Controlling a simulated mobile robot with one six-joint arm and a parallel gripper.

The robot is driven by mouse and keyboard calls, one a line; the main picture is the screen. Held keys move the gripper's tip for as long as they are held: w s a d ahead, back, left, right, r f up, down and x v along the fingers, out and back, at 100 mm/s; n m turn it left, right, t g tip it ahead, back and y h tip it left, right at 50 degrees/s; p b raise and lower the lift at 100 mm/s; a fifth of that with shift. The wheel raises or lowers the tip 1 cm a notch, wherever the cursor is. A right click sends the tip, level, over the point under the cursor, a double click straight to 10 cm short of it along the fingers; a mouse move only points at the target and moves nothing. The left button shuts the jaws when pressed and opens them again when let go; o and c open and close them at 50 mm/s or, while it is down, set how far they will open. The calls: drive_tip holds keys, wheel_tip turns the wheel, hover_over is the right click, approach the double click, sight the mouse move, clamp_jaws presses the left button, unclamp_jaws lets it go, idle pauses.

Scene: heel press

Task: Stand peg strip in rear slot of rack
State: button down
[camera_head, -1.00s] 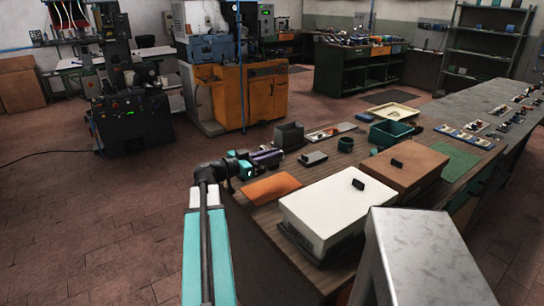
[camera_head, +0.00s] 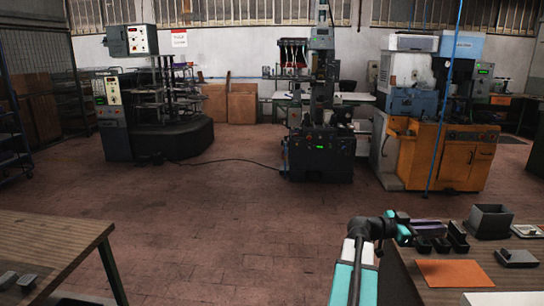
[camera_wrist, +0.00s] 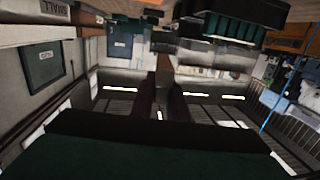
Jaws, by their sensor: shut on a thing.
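My gripper (camera_head: 422,236) is at the end of my teal and white arm, over the left edge of the workbench at the lower right of the head view. It is small and dark there, shut on a dark piece with a purplish top (camera_head: 430,226), which I take for the peg strip. My fingers (camera_wrist: 163,98) show dark in the middle of the wrist view. A large dark green form (camera_wrist: 160,152) fills the bottom of that view; I cannot tell what it is. Dark upright blocks (camera_head: 458,237) stand just right of the gripper. I cannot tell whether they are the rack.
The workbench (camera_head: 405,290) also holds a grey open box (camera_head: 490,221), an orange mat (camera_head: 454,273) and a dark grey block (camera_head: 516,258). Another table (camera_head: 50,245) stands at the left. The floor between is clear. Machines stand along the back.

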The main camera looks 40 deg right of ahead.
drive_tip(key=w+a+f+n+t+h, duration=0.25)
drive_tip(key=w+a, duration=0.25)
drive_tip(key=w, duration=0.7)
drive_tip(key=w+a+f+n+t+h, duration=0.1)
drive_tip(key=w+a+n+t, duration=0.3)
drive_tip(key=w, duration=0.9)
drive_tip(key=w+a+f+n+t, duration=0.1)
drive_tip(key=w+a+f+t, duration=0.15)
drive_tip(key=w+a, duration=0.65)
drive_tip(key=w+a+f+n+t, duration=0.1)
drive_tip(key=w+a+t, duration=0.2)
drive_tip(key=w+a, duration=0.6)
drive_tip(key=w+a+f+n+t, duration=0.1)
drive_tip(key=w+a+t, duration=0.15)
drive_tip(key=a, duration=0.55)
drive_tip(key=w+a+f+n+t, duration=0.1)
drive_tip(key=w+a+n, duration=0.1)
drive_tip(key=w+a, duration=0.35)
drive_tip(key=w+a+f+n+t, duration=0.1)
drive_tip(key=a+f+t, duration=0.1)
drive_tip(key=a, duration=0.7)
drive_tip(key=s+a+f+n+t+y, duration=0.1)
drive_tip(key=a+t, duration=0.1)
drive_tip(key=a, duration=0.8)
drive_tip(key=a+f+n+t+y, duration=0.1)
drive_tip(key=a+n+t+y, duration=0.1)
drive_tip(key=a, duration=0.9)
drive_tip(key=shift+s+a+f, duration=0.2)
drive_tip(key=shift+s+a, duration=0.05)
drive_tip(key=shift+s, duration=0.1)
